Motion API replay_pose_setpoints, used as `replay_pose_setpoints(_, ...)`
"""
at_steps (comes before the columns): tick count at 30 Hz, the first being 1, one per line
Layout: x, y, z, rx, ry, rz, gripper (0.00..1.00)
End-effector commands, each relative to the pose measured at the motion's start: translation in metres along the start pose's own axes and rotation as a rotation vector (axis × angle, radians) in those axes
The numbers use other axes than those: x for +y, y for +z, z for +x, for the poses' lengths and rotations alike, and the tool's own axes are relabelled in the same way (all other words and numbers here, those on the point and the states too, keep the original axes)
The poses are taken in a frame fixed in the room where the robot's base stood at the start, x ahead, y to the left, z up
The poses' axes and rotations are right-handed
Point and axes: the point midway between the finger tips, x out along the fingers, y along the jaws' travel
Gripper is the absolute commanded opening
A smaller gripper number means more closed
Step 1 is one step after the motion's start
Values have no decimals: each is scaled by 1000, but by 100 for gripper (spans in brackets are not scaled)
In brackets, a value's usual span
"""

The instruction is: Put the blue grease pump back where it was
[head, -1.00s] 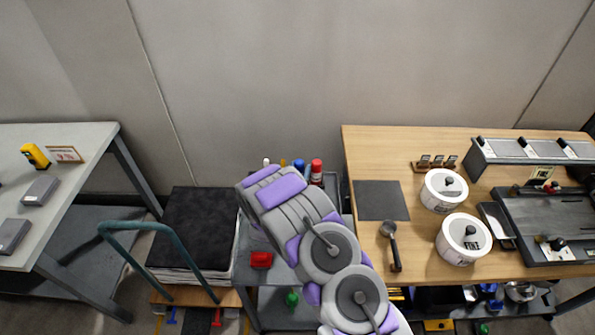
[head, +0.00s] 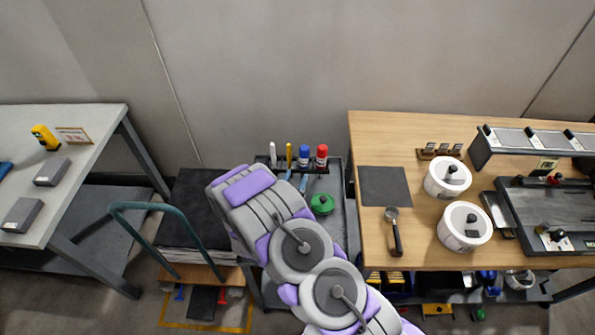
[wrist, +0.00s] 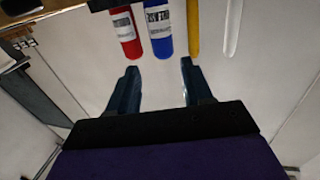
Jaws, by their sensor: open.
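The blue grease pump (head: 304,155) stands upright in the row at the back of the grey cart. A red-topped one (head: 322,156) is on its right, and a yellow tool and a white tool are on its left. In the wrist view the row looks upside down. The blue pump (wrist: 158,28) hangs there between the red one (wrist: 126,32) and the yellow tool (wrist: 194,25). My gripper (wrist: 159,68) is open and empty, its fingers apart, with the blue pump ahead of the gap and not between the fingers.
A green round object (head: 322,204) lies on the cart top (head: 338,185). The wooden table (head: 430,260), with two white pots, stands close on the right. A dark-topped trolley with a green handle (head: 165,207) stands left. My arm covers the cart's left part.

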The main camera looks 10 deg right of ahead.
Motion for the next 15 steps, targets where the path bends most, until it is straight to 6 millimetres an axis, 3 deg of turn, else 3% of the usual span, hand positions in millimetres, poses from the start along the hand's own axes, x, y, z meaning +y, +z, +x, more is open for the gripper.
replay_pose_setpoints(8, 0, 0, -7, -2, 0, -1, 50)
replay_pose_setpoints(15, -6, -4, 2, -111, 9, 56, 50)
